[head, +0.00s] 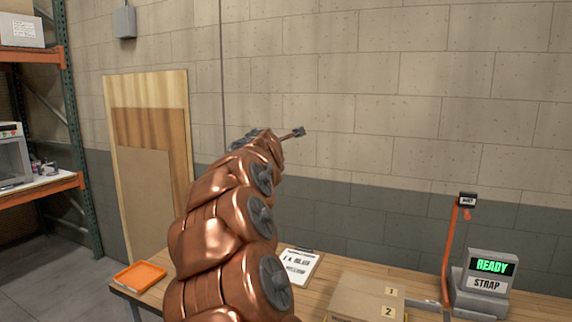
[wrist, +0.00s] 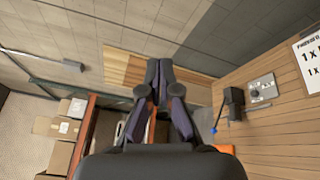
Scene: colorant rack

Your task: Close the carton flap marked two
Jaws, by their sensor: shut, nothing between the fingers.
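The carton (head: 350,291) stands on the wooden table at the bottom of the head view, cut off by the frame edge. A panel marked 1 (head: 391,291) is on its top, with the flap marked 2 (head: 388,312) nearer to me. How far that flap is open I cannot tell. My gripper (wrist: 159,68) shows in the wrist view with its dark fingers together and nothing between them. In the head view my copper arm rises left of the carton, its end high in front of the wall, well away from the carton. The carton is not recognizable in the wrist view.
A strap machine with a READY screen (head: 491,266) stands right of the carton, beside an orange post (head: 449,250). A clipboard (head: 300,264) lies behind my arm. An orange tray (head: 139,276) is at the table's left end. Shelving (head: 70,150) stands far left.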

